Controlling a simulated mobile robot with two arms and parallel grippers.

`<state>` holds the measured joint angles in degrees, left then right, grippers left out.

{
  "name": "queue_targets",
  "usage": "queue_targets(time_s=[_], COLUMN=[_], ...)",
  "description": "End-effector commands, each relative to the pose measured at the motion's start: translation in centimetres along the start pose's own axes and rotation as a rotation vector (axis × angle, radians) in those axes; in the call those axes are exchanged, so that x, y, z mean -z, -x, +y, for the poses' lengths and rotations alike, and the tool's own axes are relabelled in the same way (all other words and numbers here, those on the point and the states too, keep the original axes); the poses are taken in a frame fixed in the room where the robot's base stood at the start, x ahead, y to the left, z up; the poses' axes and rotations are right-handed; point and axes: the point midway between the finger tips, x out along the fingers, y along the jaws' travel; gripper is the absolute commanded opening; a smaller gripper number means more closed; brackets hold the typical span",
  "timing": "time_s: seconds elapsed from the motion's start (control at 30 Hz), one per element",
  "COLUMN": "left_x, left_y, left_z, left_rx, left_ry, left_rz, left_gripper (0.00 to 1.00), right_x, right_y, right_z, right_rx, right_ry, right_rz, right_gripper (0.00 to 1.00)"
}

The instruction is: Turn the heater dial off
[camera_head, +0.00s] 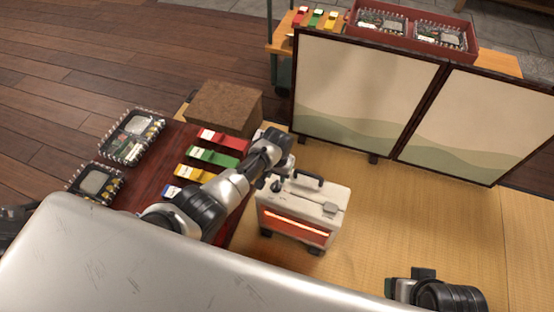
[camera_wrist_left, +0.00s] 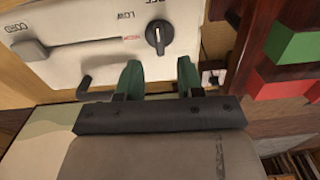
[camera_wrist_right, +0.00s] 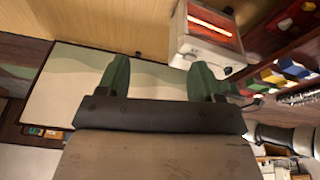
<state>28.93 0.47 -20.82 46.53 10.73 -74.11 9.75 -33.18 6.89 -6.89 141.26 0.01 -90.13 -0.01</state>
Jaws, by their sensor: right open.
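The white heater (camera_head: 318,205) stands on the tatami with its front element glowing orange. In the left wrist view its top panel (camera_wrist_left: 90,40) shows a black dial (camera_wrist_left: 158,37) with a white line, below lettering that includes LOW. I cannot tell for sure which mark the line points to. My left gripper (camera_head: 264,184) is at the heater's left end. In its wrist view the green fingers (camera_wrist_left: 159,78) are apart, with nothing between them, just short of the dial. My right gripper (camera_head: 424,274) is open and empty, over the mat right of the heater.
A brown box (camera_head: 224,106) stands behind. A folding screen (camera_head: 345,95) closes off the back. The tatami (camera_head: 400,220) to the right is clear.

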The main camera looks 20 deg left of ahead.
Motion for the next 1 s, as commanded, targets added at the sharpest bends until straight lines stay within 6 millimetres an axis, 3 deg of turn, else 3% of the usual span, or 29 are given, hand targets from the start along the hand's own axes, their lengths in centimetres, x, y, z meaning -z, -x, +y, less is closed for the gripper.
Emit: queue_targets(time_s=[0.03,0.2,0.5,0.7,1.0], left_x=[0.0,0.0,0.0,0.0,0.0], left_y=[2.1,3.2,5.7,6.3,6.3], left_z=[0.0,0.0,0.0,0.0,0.0], left_rx=[-0.001,-0.001,-0.001,0.000,0.000], left_ry=[0.000,0.000,0.000,0.000,0.000], left_rz=[0.004,0.002,0.001,0.000,0.000], left_gripper=[0.37,0.37,0.37,0.37,0.37], right_x=[0.5,0.3,-0.5,-0.9,-0.9], right_y=[1.0,-3.2,-7.9,-9.2,-9.3], right_z=[0.0,-0.1,-0.3,-0.4,-0.4], right_rx=[0.001,0.004,0.008,0.009,0.009], right_ry=[0.000,0.002,0.005,0.006,0.006], right_rz=[-0.002,-0.020,-0.041,-0.046,-0.045], right_gripper=[0.66,0.66,0.66,0.66,0.66])
